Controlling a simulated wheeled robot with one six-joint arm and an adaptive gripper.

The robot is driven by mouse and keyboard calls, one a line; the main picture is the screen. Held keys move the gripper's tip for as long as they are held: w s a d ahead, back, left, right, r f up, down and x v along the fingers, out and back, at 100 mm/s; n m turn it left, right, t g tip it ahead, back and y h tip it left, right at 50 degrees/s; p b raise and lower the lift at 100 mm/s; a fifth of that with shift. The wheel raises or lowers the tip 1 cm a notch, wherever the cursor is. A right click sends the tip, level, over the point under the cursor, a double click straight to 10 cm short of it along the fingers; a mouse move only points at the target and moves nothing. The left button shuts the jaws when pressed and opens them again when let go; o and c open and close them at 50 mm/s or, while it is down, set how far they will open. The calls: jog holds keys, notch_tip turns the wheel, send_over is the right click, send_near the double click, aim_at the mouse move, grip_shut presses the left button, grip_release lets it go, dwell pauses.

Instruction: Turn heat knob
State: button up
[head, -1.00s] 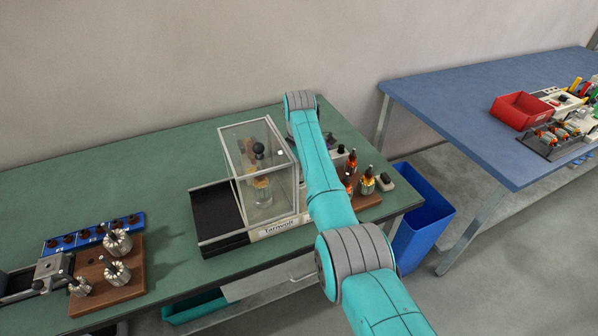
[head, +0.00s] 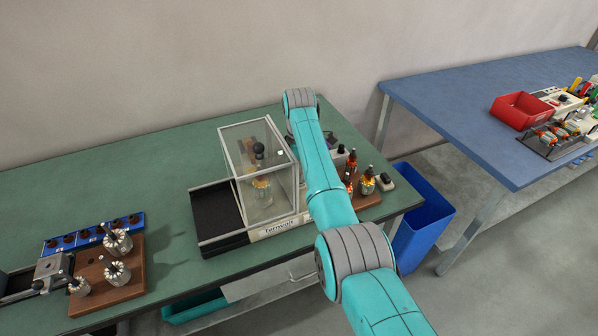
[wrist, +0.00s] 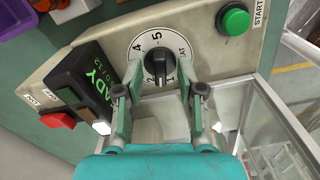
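The heat knob (wrist: 158,66) is a black knob with a light pointer line, on a round white dial marked with numbers in the wrist view. A partly covered label ending in "AT" is beside the dial. The pointer is toward the low numbers, near 1 and 2. My gripper (wrist: 160,92) is open, its two fingers apart with the knob just past the tips and between them. The fingers do not appear to touch the knob. In the head view my gripper and the knob are hidden behind my arm and the machine.
A green START button (wrist: 233,19) is right of the dial. A dark display (wrist: 92,82) reading "READY", a red switch (wrist: 57,120) and a white button (wrist: 102,128) are to the left. A clear-walled enclosure (head: 268,205) stands close to my arm on the green bench (head: 150,170).

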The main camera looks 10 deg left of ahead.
notch_tip(320, 180, up, 11)
jog(key=shift+r, duration=0.2)
jog(key=shift+o, duration=0.4)
